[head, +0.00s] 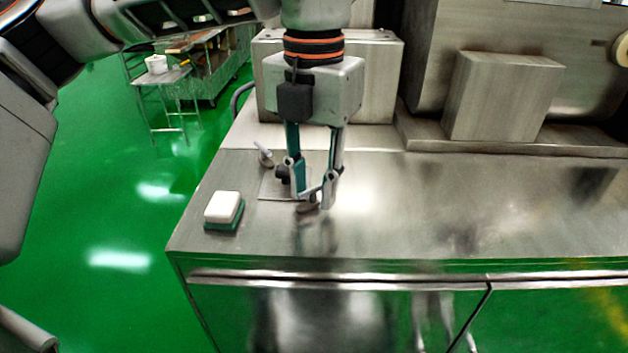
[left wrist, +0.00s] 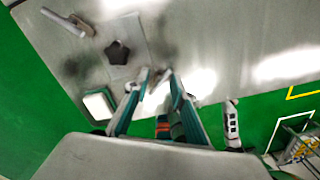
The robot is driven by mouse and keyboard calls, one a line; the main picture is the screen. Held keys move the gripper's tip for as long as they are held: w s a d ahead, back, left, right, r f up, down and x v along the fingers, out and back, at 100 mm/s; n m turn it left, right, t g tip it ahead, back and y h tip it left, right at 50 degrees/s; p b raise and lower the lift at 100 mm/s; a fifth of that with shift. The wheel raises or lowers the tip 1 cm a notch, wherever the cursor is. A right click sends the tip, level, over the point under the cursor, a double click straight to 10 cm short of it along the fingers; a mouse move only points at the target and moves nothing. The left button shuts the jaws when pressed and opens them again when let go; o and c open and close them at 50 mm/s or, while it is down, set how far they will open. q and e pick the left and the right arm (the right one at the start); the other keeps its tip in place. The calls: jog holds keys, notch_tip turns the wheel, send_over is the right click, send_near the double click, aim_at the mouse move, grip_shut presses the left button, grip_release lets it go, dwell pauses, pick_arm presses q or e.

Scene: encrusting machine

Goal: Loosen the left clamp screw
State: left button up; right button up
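A grey clamp screw with a bar handle (head: 263,153) stands at the left of a small plate on the steel table; the left wrist view also shows this handle (left wrist: 68,22). A dark knob (head: 283,173) is on the plate, and it shows star-shaped in the left wrist view (left wrist: 118,52). A second grey handle-like part (head: 308,207) is low at my left gripper's fingertips, partly hidden. My left gripper (head: 314,190) points down, right of the knob, with its fingers apart. Whether the fingertips touch that part I cannot tell. My right gripper is not in view.
A white and green block (head: 223,208) lies near the table's left edge. A steel box (head: 378,80) stands behind my gripper, and another housing (head: 502,95) at the back right. The steel table (head: 450,205) is clear to the right.

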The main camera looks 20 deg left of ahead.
aim_at(314, 188)
pick_arm(q)
jog(key=shift+r, duration=0.1)
notch_tip(314, 188, up, 12)
dwell(0.7)
dwell(0.4)
